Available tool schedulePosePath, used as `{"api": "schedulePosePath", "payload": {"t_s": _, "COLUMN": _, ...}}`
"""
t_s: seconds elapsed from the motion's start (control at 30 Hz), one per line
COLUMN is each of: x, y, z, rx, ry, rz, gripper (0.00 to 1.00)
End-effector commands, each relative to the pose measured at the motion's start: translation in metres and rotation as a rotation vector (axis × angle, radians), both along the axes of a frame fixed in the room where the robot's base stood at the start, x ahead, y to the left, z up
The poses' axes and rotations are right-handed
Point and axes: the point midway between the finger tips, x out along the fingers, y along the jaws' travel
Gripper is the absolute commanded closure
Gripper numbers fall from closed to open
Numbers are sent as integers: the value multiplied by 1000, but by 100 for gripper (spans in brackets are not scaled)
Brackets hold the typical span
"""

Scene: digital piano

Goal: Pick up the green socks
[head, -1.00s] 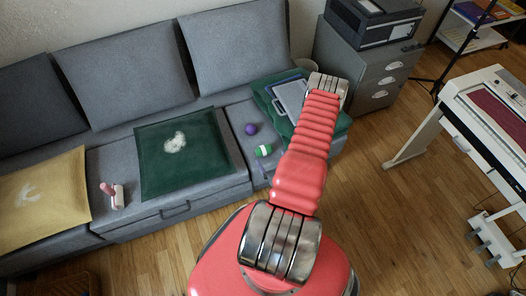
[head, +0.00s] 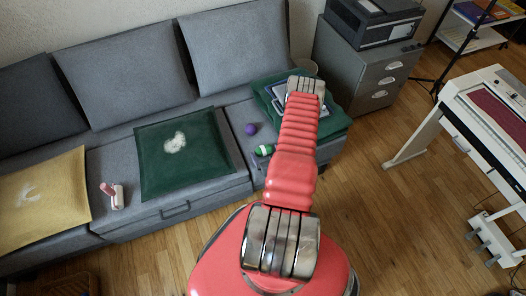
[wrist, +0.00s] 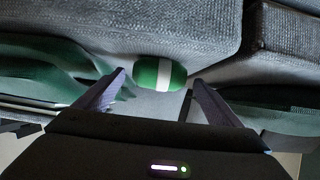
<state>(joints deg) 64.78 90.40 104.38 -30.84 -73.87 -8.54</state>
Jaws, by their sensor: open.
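The green socks (head: 265,150) are a rolled green bundle with a white band, lying on the grey sofa seat just left of my arm in the head view. In the wrist view the socks (wrist: 154,74) show near the top middle, beyond and between the fingertips. My gripper (wrist: 160,78) is open and empty, its two dark fingers spread on either side of the socks' direction, apart from them. In the head view my gripper is hidden behind my red arm.
A purple ball (head: 251,129) lies close behind the socks on the sofa (head: 215,193). A green cushion (head: 180,165) lies to the left. Another green cushion (head: 337,123) with a tablet-like item lies behind my arm. A grey cabinet (head: 350,75) stands to the right.

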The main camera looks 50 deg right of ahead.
Motion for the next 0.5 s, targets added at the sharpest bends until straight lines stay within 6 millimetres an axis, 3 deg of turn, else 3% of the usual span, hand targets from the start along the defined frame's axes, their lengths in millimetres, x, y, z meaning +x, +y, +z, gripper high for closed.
{"api": "schedulePosePath", "payload": {"t_s": 0.13, "x": 10, "y": -6, "z": -7, "rx": -1, "ry": 0, "rz": 0, "gripper": 12}}
{"api": "schedulePosePath", "payload": {"t_s": 0.5, "x": 11, "y": -7, "z": -7, "rx": 0, "ry": 1, "rz": -1, "gripper": 12}}
